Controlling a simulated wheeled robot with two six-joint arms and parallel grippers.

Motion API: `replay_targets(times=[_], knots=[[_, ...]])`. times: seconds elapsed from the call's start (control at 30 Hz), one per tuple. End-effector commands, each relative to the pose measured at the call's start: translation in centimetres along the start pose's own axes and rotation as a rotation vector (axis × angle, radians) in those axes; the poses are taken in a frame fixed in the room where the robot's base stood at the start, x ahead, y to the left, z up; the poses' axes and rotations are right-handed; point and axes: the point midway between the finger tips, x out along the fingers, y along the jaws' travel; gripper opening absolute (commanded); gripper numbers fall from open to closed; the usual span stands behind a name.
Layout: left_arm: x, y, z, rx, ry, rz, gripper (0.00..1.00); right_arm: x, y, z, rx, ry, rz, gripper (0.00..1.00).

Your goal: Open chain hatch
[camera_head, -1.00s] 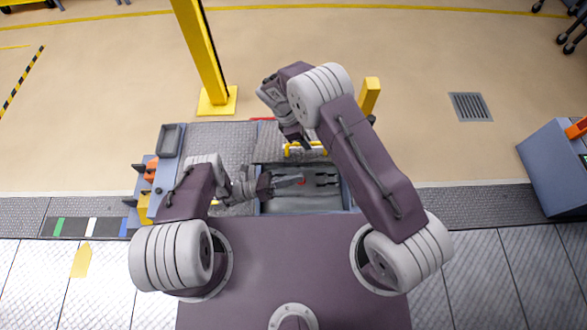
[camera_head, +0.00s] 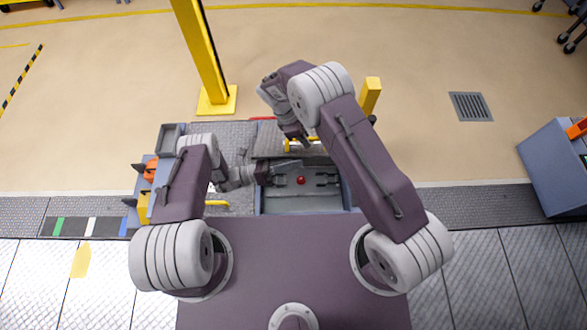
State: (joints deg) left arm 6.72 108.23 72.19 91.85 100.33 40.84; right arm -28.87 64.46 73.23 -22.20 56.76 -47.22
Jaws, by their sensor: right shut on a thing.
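The hatch lid (camera_head: 275,154) is a grey patterned plate with a yellow handle (camera_head: 287,146) on its far side, in the head view. It appears raised at the back of an open grey compartment (camera_head: 300,203). My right gripper (camera_head: 305,144) is shut on the yellow handle, partly hidden by its own arm. My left gripper (camera_head: 291,164) is over the compartment, close to the lid's near edge. I cannot tell whether it touches the lid or whether its jaws are open.
Inside the compartment are a red knob (camera_head: 300,181) and dark fittings (camera_head: 328,180). A yellow post (camera_head: 203,58) stands behind left, and a short yellow post (camera_head: 370,97) behind right. A blue-grey cabinet (camera_head: 551,166) is at far right. A patterned floor plate (camera_head: 235,138) lies left of the lid.

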Motion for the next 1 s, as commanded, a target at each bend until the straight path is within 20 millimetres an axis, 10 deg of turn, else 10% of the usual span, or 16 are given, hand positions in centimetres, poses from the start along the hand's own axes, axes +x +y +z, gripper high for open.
replay_targets(times=[0.13,0.17,0.23,0.47,1.0], knots=[[0.0,0.2,0.9,0.017,-0.019,0.001,0.0,0.7,-1.1,-0.1,-0.005,-0.01,-0.033,0.0],[0.0,0.2,1.0,0.018,-0.018,0.001,0.0,0.7,-1.2,-0.1,-0.006,-0.011,-0.034,0.23],[0.0,0.2,1.0,0.019,-0.019,0.001,0.0,0.7,-1.2,0.0,-0.006,-0.012,-0.035,0.36],[-0.1,0.2,1.1,0.02,-0.019,0.002,0.0,0.1,-1.2,0.0,-0.006,-0.013,-0.036,0.36],[0.0,0.1,0.6,0.011,-0.012,0.002,0.0,-11.4,-0.3,-0.2,-0.005,-0.003,-0.012,0.36]])
